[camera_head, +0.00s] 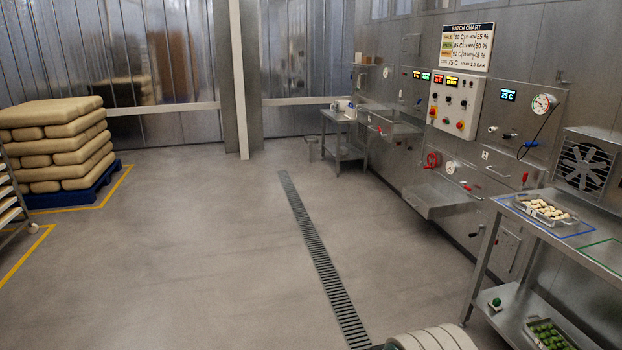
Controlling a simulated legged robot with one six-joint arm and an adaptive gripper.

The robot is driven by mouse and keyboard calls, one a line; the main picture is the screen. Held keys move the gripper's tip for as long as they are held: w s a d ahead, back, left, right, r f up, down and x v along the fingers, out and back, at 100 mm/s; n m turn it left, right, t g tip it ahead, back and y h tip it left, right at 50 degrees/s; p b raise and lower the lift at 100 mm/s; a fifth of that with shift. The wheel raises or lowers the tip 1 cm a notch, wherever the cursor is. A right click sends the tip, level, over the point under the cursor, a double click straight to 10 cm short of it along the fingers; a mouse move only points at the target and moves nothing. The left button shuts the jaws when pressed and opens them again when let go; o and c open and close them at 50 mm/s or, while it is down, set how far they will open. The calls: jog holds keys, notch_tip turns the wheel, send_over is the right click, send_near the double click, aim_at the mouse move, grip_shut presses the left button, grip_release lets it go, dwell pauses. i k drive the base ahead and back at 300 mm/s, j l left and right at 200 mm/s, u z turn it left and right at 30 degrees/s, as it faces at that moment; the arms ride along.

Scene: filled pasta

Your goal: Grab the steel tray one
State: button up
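A steel tray (523,207) holding pale pasta pieces stands at the right, on the top of a steel table, inside a blue outlined area. A small white tag shows on its near side, but I cannot read it surely. A second steel tray (537,343) with green pieces stands on the table's lower shelf. A pale, ridged, rounded part at the bottom edge appears to be part of my own arm. My gripper's fingers are not in view, and nothing is seen touching either tray.
The steel table (572,238) has a green outlined area on its right. A floor drain (318,255) runs through open grey floor (190,250). Stacked sacks (55,140) stand on a blue pallet (75,195) at left. Wall panels and a steel basin (440,200) line the right.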

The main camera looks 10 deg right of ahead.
aim_at(549, 213)
jog(key=i+z, duration=0.5)
jog(key=i, duration=0.25)
jog(key=i+j+z, duration=0.2)
jog(key=i+z, duration=0.3)
jog(key=i, duration=0.2)
jog(key=i+l+z, duration=0.2)
jog(key=i+z, duration=0.6)
jog(key=i, duration=0.15)
jog(key=i+z, duration=0.4)
jog(key=i+l, duration=0.2)
jog(key=i, duration=0.2)
jog(key=i+l, duration=0.25)
jog(key=i, duration=0.2)
